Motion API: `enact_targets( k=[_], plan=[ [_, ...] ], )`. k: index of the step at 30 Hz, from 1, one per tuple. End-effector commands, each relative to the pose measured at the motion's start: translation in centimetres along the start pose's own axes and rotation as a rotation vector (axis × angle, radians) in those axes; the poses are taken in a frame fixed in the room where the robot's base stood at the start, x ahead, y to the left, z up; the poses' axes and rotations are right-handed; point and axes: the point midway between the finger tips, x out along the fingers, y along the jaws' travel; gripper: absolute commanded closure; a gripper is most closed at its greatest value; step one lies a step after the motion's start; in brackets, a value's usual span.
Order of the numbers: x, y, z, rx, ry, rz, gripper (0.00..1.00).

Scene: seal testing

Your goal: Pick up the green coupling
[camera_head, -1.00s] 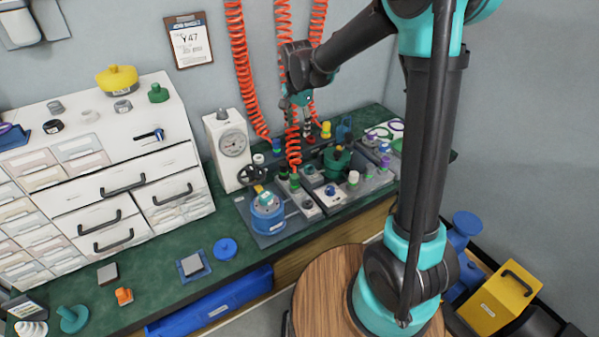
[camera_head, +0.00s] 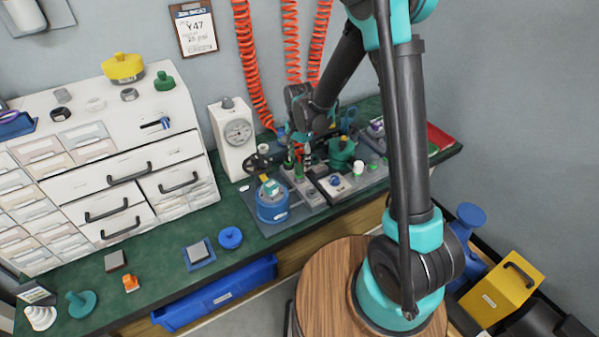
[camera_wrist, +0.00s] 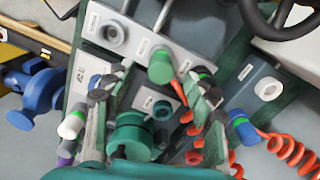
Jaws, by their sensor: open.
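In the wrist view my gripper (camera_wrist: 157,82) is open, with its two fingers spread apart. A green-topped cylindrical coupling (camera_wrist: 160,66) shows between and just beyond the fingertips, on a light grey labelled block. I see no finger touching it. In the head view my gripper (camera_head: 305,148) points down over the fittings on the bench. A green piece (camera_head: 299,171) stands just below and left of it, and I cannot tell for certain whether it is the same coupling.
A larger green round body (camera_wrist: 130,134) sits close to the left finger. Several green-ringed connectors and red coiled hoses (camera_wrist: 285,148) crowd around. A black handwheel (camera_wrist: 285,18) is at the upper right.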

Motion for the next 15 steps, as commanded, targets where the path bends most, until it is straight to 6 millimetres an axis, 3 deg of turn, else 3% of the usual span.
enact_targets(
  k=[5, 15],
  plan=[
    [1.0, -0.1, -0.1, 0.000, 0.000, 0.000, 0.45],
    [5.0, -0.2, -0.5, 0.000, 0.000, 0.000, 0.45]
  ],
)
